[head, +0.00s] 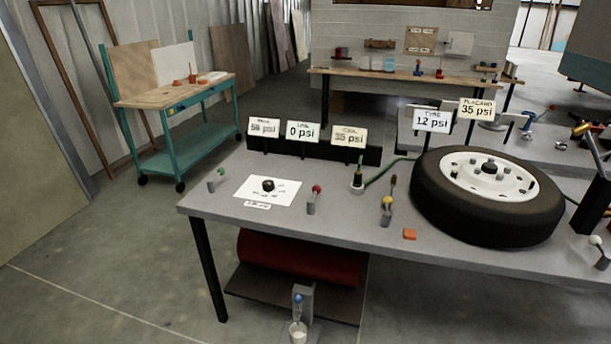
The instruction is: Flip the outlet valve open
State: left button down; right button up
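Several small lever valves with coloured knobs stand on the grey workbench (300,225). One has a green knob (220,172), one a red knob (316,189), one a yellow knob (387,201), and one at the right edge a pale knob (595,240). The green lever leans right; the red and yellow ones look near upright. I cannot tell which one is the outlet valve, as no such label is legible. A black round knob (268,185) sits on a white printed card (285,196). Neither of my grippers is in view.
Gauge signs, including a "0 psi" sign (303,131), stand behind the valves. Below is a red tank (300,262) and a blue-knobbed fitting (298,300). Floor at left is clear.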

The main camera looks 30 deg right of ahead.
aim_at(316, 189)
jog(key=z, duration=0.6)
jog(key=i, duration=0.75)
jog(key=z, duration=1.1)
jog(key=i, duration=0.3)
jog(key=z, duration=0.35)
